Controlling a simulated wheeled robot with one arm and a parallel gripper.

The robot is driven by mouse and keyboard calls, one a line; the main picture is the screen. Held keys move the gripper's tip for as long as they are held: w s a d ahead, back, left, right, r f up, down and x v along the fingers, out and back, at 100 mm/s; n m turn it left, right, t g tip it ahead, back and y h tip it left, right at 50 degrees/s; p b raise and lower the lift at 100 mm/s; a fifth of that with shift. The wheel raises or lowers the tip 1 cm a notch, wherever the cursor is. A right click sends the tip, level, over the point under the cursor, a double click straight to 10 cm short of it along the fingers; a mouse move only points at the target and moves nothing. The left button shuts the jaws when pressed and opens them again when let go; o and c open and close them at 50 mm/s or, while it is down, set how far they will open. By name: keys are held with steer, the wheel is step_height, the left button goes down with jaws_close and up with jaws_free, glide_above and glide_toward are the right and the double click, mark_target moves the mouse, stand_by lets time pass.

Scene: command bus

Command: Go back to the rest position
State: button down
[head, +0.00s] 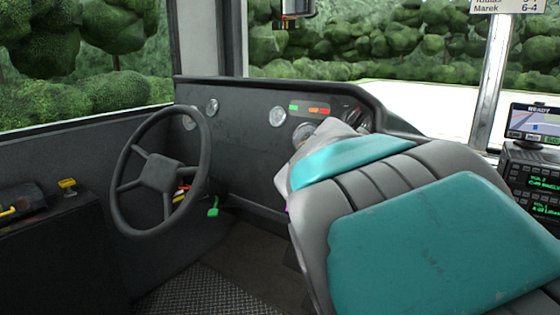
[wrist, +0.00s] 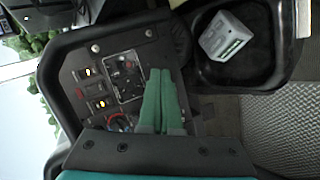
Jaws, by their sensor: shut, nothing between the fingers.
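My gripper (wrist: 160,76) shows in the wrist view as two long green fingers. They lie side by side, closed together, with nothing held between them. They overlap a dark control panel (wrist: 92,86) with lit switches and a small dial plate; whether they touch it cannot be told.
A grey and teal driver's seat (head: 420,240) fills the right of the head view. The steering wheel (head: 160,172) stands left, before the dashboard (head: 240,135). A display (head: 534,122) is at right. In the wrist view, a black tray (wrist: 262,78) holds a pale box (wrist: 226,36).

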steer(key=s+f+m+g+y, duration=0.35)
steer(key=s+f, duration=0.75)
steer(key=s, duration=0.4)
steer(key=s+a+f+g+y, duration=0.2)
steer(key=s+a+f, duration=0.1)
steer(key=s, duration=0.5)
steer(key=s+a+f+m+g+y, duration=0.1)
steer(key=s+a+f, duration=0.3)
steer(key=s, duration=0.4)
steer(key=shift+a+f+g+y, duration=0.25)
steer(key=shift+a+g+y, duration=0.1)
steer(key=shift+a+y, duration=0.4)
steer(key=shift+w+d+m, duration=0.1)
steer(key=shift+d+m, duration=0.05)
steer(key=shift+m, duration=0.1)
